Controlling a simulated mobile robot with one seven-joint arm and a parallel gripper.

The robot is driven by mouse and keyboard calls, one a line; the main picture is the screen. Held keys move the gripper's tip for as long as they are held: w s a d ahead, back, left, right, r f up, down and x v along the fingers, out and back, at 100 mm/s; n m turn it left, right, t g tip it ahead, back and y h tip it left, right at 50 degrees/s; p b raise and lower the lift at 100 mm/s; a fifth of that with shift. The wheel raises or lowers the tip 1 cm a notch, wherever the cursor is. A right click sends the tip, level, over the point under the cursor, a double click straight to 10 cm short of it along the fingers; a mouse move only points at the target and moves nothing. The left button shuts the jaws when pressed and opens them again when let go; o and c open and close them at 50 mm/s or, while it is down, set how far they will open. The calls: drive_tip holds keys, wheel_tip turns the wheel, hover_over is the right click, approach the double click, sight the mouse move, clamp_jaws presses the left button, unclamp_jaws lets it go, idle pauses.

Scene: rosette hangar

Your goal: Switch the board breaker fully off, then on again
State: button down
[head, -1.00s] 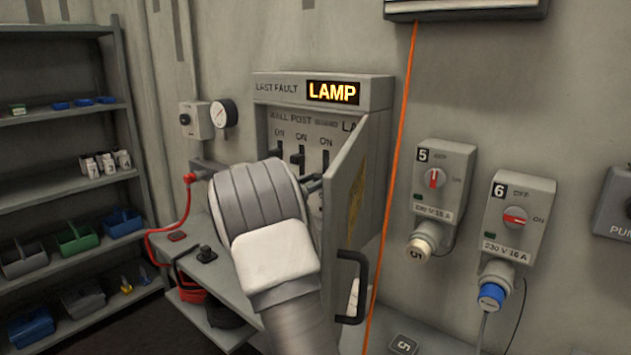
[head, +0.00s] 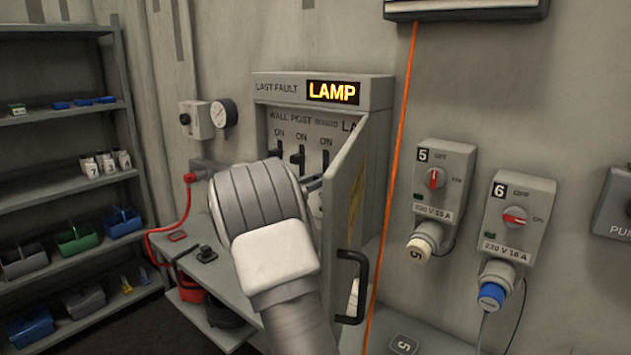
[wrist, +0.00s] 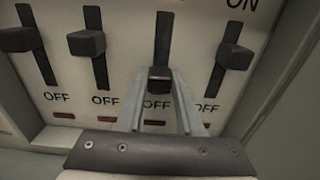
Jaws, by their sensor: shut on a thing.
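The breaker cabinet (head: 275,92) stands open on the bench, its fault display reading LAMP. In the wrist view, several black levers stand in vertical slots with OFF printed below them. The third from the left, under the BOARD label in the head view, is the board breaker lever (wrist: 160,85). It sits low in its slot, close to its OFF mark, below its neighbours. My gripper (wrist: 160,76) is shut on this lever, one finger on each side. The fingers partly cover the slot's bottom end, so I cannot tell whether the lever is at its stop. In the head view my arm hides the gripper.
The open cabinet door (head: 345,205) with its black handle (head: 352,287) stands just right of my arm. An orange cable (head: 397,150) hangs beyond it. Sockets 5 (head: 440,190) and 6 (head: 517,217) are on the wall. Shelving (head: 60,115) stands at left.

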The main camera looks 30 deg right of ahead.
idle(0.5)
drive_tip(key=shift+r+p, duration=1.25)
drive_tip(key=shift+r, duration=1)
drive_tip(key=c, duration=0.5)
unclamp_jaws()
drive_tip(key=shift+s+a, duration=0.1)
drive_tip(key=shift+a, duration=0.45)
drive_tip(key=b+v, duration=0.2)
drive_tip(key=v, duration=1.4)
drive_tip(key=shift+s+a, duration=0.15)
